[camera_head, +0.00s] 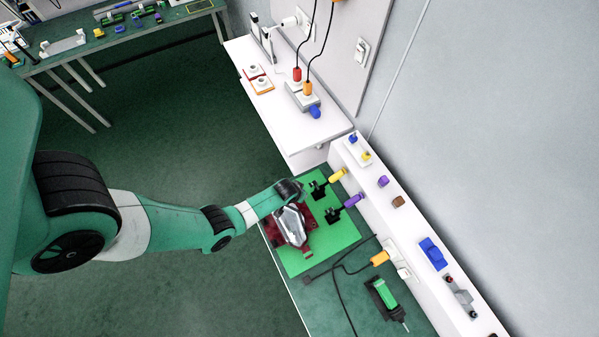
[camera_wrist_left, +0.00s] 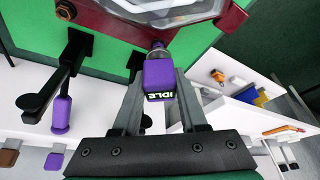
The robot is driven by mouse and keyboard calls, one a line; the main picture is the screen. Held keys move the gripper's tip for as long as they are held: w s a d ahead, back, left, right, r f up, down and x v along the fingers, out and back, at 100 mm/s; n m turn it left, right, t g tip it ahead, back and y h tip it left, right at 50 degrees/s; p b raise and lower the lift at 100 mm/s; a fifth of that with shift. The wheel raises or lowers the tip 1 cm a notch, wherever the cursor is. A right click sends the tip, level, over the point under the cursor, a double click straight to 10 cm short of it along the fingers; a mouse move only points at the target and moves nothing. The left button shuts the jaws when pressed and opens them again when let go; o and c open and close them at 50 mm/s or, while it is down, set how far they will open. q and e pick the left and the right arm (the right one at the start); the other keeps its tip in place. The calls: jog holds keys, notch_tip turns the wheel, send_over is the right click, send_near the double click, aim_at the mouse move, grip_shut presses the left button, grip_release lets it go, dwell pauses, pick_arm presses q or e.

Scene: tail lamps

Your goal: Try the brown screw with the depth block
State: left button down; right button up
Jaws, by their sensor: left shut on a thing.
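My left gripper (camera_head: 291,188) is at the upper end of the red tail lamp (camera_head: 290,228), which lies on a green mat (camera_head: 335,233). In the left wrist view my left gripper (camera_wrist_left: 160,85) is shut on a purple piece marked IDLE (camera_wrist_left: 159,75), whose tip meets or nearly meets the lamp's edge (camera_wrist_left: 200,30). A small brown piece (camera_head: 398,201), perhaps the brown screw's head, is on the white ledge; it also shows in the left wrist view (camera_wrist_left: 8,158). A blue block (camera_head: 433,253) is further along the ledge; I cannot tell whether it is the depth block.
Black holders carry yellow-handled (camera_head: 338,174) and purple-handled (camera_head: 353,200) pieces beside the lamp. Another purple piece (camera_head: 383,180) stands on the ledge. A green-and-black tool (camera_head: 385,295) and a black cable lie in front. A white cabinet (camera_head: 300,125) stands behind.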

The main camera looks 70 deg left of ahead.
pick_arm(q)
jog(key=shift+r, duration=0.3)
jog(key=shift+r+p, duration=0.75)
jog(key=shift+p, duration=0.15)
jog(key=shift+f, duration=0.1)
jog(key=c, duration=1)
grip_release()
grip_shut()
